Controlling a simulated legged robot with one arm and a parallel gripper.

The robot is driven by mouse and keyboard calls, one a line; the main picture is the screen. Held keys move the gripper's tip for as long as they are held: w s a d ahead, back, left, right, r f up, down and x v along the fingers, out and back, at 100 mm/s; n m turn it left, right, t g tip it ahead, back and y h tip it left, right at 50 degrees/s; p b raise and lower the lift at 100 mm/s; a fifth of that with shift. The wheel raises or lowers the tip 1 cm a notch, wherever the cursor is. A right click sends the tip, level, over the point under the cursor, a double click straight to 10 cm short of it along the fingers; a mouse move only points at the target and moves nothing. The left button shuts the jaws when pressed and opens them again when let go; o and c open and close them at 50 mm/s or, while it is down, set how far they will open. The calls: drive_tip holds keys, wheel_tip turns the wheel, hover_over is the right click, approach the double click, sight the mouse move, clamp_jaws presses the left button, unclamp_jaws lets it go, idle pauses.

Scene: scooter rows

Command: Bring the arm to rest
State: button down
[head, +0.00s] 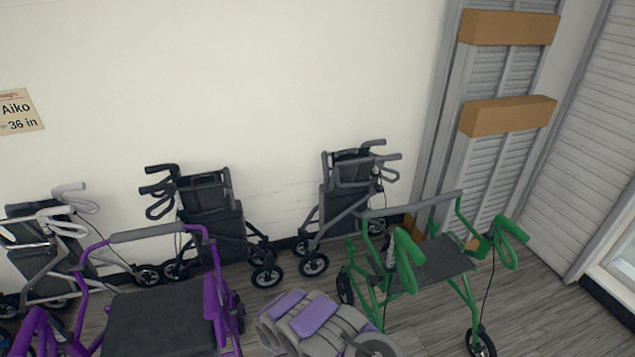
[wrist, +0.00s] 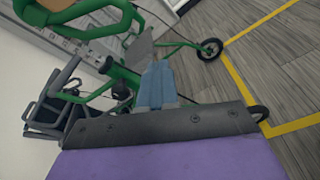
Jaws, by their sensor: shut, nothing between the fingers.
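My gripper (wrist: 158,70) shows in the wrist view as two blue-grey fingers pressed together, with nothing between them. Behind the fingers are the dark plate and purple cover of my own wrist. In the head view my grey and purple arm (head: 318,322) is low at the bottom middle, folded close to my body; the fingers cannot be made out there. In the wrist view the fingers point toward a green walker (wrist: 126,80), and I cannot tell how far apart they are. The same green walker (head: 432,262) stands right of my arm in the head view.
A purple walker (head: 160,315) stands close at the left. A white-and-grey walker (head: 45,250), a black walker (head: 212,225) and a grey walker (head: 345,200) line the wall. A grey shutter with cardboard blocks (head: 508,117) is at the right. Yellow floor tape (wrist: 245,85) shows in the wrist view.

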drive_tip(key=s+d+r+m+g+h, duration=0.1)
drive_tip(key=d+r+m+g, duration=0.2)
drive_tip(key=r, duration=0.4)
drive_tip(key=s+d+r+m+g, duration=0.1)
drive_tip(key=d+r+m+g, duration=0.1)
drive_tip(key=d+r, duration=0.45)
drive_tip(key=s+d+r+m+g+y, duration=0.2)
drive_tip(key=s+d+r+m+g, duration=0.1)
drive_tip(key=s+r, duration=0.4)
drive_tip(key=s+d+r+m+g+y, duration=0.15)
drive_tip(key=s+r+m, duration=0.25)
drive_tip(key=r, duration=0.4)
drive_tip(key=s+a+r+m+g+y, duration=0.1)
drive_tip(key=s+r+m+y, duration=0.15)
drive_tip(key=s, duration=0.35)
drive_tip(key=s+a+r+m+g+y, duration=0.1)
drive_tip(key=s+r+y, duration=0.2)
drive_tip(key=s, duration=0.3)
drive_tip(key=s+a+r+t+y, duration=0.3)
drive_tip(key=s+a+y, duration=0.3)
drive_tip(key=s+a, duration=0.5)
drive_tip(key=shift+s+a+m+t+y, duration=0.35)
drive_tip(key=shift+s+m, duration=0.1)
drive_tip(key=shift+s, duration=0.8)
